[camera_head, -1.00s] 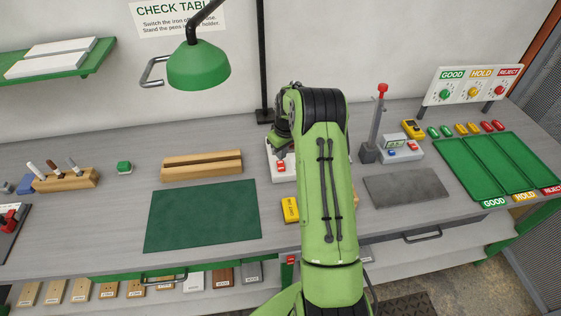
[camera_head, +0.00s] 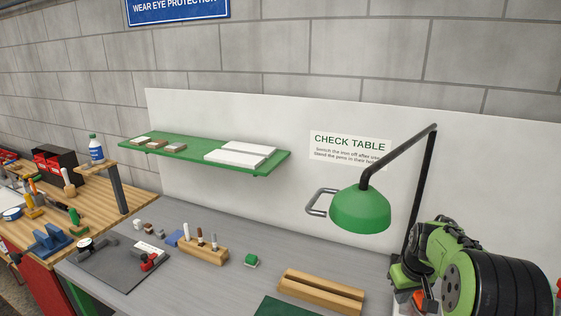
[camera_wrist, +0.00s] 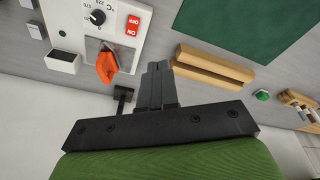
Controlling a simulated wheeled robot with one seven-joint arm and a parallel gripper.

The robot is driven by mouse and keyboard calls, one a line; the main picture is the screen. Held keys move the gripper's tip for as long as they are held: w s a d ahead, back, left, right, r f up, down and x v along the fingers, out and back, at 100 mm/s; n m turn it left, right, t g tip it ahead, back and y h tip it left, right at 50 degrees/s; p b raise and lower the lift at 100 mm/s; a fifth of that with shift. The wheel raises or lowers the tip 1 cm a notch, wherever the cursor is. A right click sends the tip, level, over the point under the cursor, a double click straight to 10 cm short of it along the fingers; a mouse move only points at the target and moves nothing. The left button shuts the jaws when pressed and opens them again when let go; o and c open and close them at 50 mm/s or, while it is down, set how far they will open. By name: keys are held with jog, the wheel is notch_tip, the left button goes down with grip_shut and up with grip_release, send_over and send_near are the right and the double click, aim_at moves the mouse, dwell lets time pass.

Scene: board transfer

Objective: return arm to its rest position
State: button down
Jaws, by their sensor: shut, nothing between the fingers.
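My gripper (camera_wrist: 157,70) shows in the wrist view with its two dark fingers together and nothing between them. It is above the grey bench, between a white control unit (camera_wrist: 79,15) and a grooved wooden block (camera_wrist: 212,67). In the head view my green arm, with a black ribbed joint, fills the lower right corner. The gripper's fingers cannot be made out there.
A green lamp (camera_head: 360,209) hangs close to the left of my arm. The wooden block (camera_head: 320,291), a pen holder (camera_head: 204,250) and a small green object (camera_head: 251,261) stand on the bench. A green shelf (camera_head: 195,155) is on the wall. An orange item (camera_wrist: 107,66) is by the control unit.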

jog(key=s+a+r+t+b, duration=0.1)
jog(key=s+a+r, duration=0.55)
jog(key=s, duration=0.25)
jog(key=s+a+r+t+b, duration=0.1)
jog(key=s+a+r, duration=0.4)
jog(key=s+a, duration=0.4)
jog(key=s+a+f+m+t, duration=0.1)
jog(key=s+f, duration=0.1)
jog(key=s, duration=0.8)
jog(key=shift+s+a+f+b, duration=0.15)
jog(key=shift+s+a+b, duration=0.05)
jog(key=shift+a+b, duration=0.25)
jog(key=shift+d, duration=0.1)
jog(key=c, duration=1.8)
grip_release()
